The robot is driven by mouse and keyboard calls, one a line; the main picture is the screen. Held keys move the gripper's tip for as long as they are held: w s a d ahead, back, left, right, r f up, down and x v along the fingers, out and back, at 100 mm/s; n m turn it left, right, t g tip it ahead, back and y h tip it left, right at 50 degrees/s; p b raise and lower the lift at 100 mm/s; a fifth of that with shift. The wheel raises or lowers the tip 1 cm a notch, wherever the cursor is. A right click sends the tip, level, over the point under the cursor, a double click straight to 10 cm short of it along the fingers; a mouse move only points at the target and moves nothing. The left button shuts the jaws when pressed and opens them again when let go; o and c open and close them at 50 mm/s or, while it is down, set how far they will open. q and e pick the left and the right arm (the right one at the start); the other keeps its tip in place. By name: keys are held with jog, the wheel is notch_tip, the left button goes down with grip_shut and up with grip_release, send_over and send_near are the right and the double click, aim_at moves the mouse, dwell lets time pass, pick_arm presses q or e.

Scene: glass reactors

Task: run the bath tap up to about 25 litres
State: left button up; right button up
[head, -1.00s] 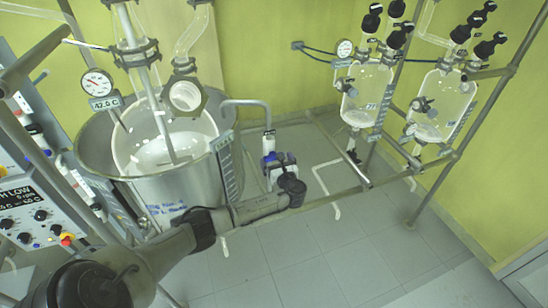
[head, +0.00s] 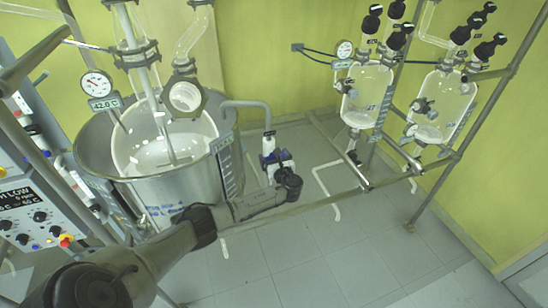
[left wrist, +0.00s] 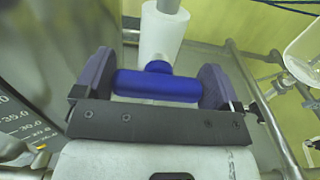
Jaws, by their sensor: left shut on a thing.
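The bath tap has a blue handle (left wrist: 158,86), which in the left wrist view lies across the picture below a white tap body (left wrist: 160,35). My left gripper (left wrist: 158,84) has one purple-padded finger at each end of the handle and is shut on it. In the head view, the left gripper (head: 277,160) is at the tap, right of the steel bath (head: 190,190), and largely covers the handle. The white tap body (head: 268,143) and its curved spout pipe (head: 246,103) lead over the bath rim. A level scale (head: 229,170) is on the bath's side. The right gripper is not in view.
A glass reactor vessel (head: 135,150) stands inside the bath, with a gauge reading 42.0 C (head: 97,84) beside it. A control panel (head: 30,215) is at the left. Two glass vessels (head: 366,95) hang on a metal frame at the right. The floor in front is clear.

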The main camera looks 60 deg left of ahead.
pick_arm(q)
jog(key=shift+c, duration=0.3)
jog(key=shift+s+n, duration=0.1)
jog(key=shift+n, duration=0.8)
jog(key=n, duration=0.2)
jog(key=shift+n, duration=0.3)
jog(key=n, duration=0.1)
jog(key=n+b, duration=0.1)
jog(key=n, duration=0.1)
jog(key=shift+s+f+n, duration=0.15)
jog(key=shift+f+n, duration=0.05)
jog(key=shift+n, duration=0.1)
jog(key=n+b, duration=0.2)
jog(key=n, duration=0.2)
jog(key=shift+s+f+b, duration=0.1)
jog(key=shift+f+b, duration=0.05)
jog(key=shift+b, duration=0.25)
jog(key=shift+n+b, duration=1.05)
jog(key=shift+n, duration=0.75)
